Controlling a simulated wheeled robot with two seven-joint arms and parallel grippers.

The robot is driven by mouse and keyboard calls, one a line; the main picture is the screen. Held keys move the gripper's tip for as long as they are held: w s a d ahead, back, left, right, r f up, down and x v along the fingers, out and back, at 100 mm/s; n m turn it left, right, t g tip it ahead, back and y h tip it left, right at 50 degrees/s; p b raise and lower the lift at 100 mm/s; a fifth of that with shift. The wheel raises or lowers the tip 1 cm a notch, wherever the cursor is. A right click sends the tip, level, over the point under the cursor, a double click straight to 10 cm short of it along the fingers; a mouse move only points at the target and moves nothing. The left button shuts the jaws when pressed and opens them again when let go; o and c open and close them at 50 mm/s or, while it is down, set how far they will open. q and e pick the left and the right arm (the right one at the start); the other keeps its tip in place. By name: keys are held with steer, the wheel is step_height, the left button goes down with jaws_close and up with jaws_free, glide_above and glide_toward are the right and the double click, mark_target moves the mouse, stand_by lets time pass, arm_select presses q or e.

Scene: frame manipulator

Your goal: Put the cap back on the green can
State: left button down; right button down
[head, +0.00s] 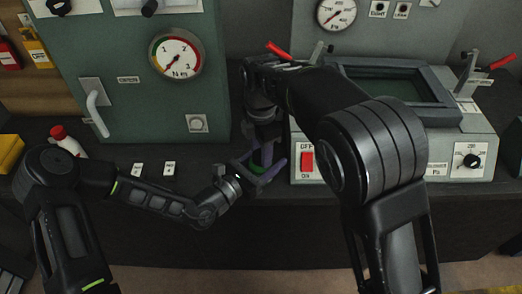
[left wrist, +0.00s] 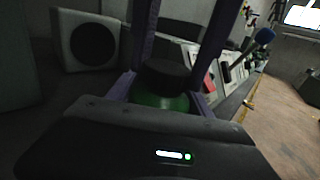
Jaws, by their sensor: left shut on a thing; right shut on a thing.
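The green can (head: 262,157) stands upright on the dark bench, mostly hidden in the head view. My left gripper (head: 264,167), with purple fingers, is shut around it from the front left. In the left wrist view the can's green body (left wrist: 160,102) shows between the fingers. The black cap (left wrist: 165,77) is directly over the can's top; I cannot tell whether it is seated. My right gripper (head: 265,132) points down from above the can, shut on the cap; its purple fingers stand upright either side of the cap in the left wrist view.
A box with a red switch (head: 307,161) and a screen frame (head: 394,88) is close on the right. Bare bench lies in front.

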steer(key=m, duration=1.7)
steer(key=shift+m, duration=0.4)
steer(key=m, duration=0.5)
steer(key=shift+f, duration=0.1)
steer(key=m, duration=1)
steer(key=shift+m, duration=0.4)
steer(key=m, duration=0.3)
steer(key=shift+m, duration=0.4)
steer(key=c, duration=0.7)
jaws_free()
